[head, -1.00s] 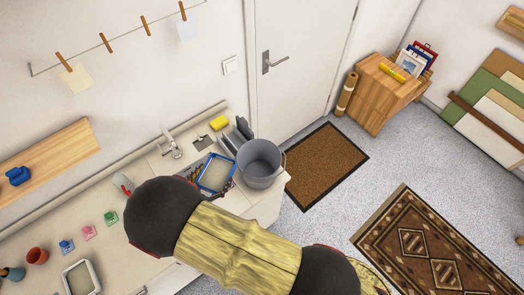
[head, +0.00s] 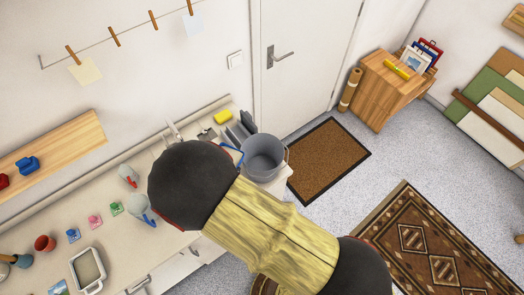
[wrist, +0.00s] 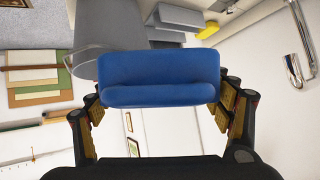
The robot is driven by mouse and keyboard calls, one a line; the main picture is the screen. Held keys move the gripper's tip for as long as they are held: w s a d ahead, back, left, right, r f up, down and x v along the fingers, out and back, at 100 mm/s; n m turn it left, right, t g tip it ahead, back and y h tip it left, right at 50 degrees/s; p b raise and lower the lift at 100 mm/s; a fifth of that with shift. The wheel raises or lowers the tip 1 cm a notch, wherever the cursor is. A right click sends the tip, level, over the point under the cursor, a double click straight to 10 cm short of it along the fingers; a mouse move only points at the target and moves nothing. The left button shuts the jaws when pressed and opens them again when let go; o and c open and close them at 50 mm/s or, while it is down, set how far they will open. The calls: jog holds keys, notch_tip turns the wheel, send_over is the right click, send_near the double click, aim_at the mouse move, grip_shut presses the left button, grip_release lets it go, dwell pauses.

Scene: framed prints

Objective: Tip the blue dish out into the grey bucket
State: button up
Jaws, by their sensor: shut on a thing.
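The blue dish (wrist: 160,72) fills the middle of the wrist view, between the two fingers of my gripper (wrist: 161,96). My gripper is shut on it. In the head view only a blue edge of the dish (head: 231,151) shows past my arm, close to the left side of the bucket's rim. The dish looks tilted; its inside and any contents are hidden. The grey bucket (head: 262,158) stands upright at the counter's right end, its open top showing. It also appears at upper left in the wrist view (wrist: 95,25), beside the dish.
Grey upright pieces (head: 242,128) and a yellow sponge (head: 222,117) stand behind the bucket. A tap (head: 174,130) rises at the back of the counter. A red pot (head: 44,243), small coloured items and a white tray (head: 87,268) lie left.

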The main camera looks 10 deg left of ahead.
jog(key=shift+w+d+r+m+g+y, duration=0.3)
jog(key=shift+w+d+r+g+y, duration=0.2)
jog(key=shift+w+d+r+g, duration=0.25)
jog(key=shift+s+a, duration=0.1)
jog(key=shift+a, duration=0.1)
jog(key=shift+d+r+b, duration=0.15)
jog(key=shift+d+b, duration=0.05)
jog(key=shift+b, duration=0.1)
jog(key=shift+w+d, duration=0.1)
jog(key=shift+w, duration=0.1)
jog(key=shift+w+d+r, duration=0.1)
jog(key=shift+r, duration=0.05)
jog(key=shift+g, duration=0.25)
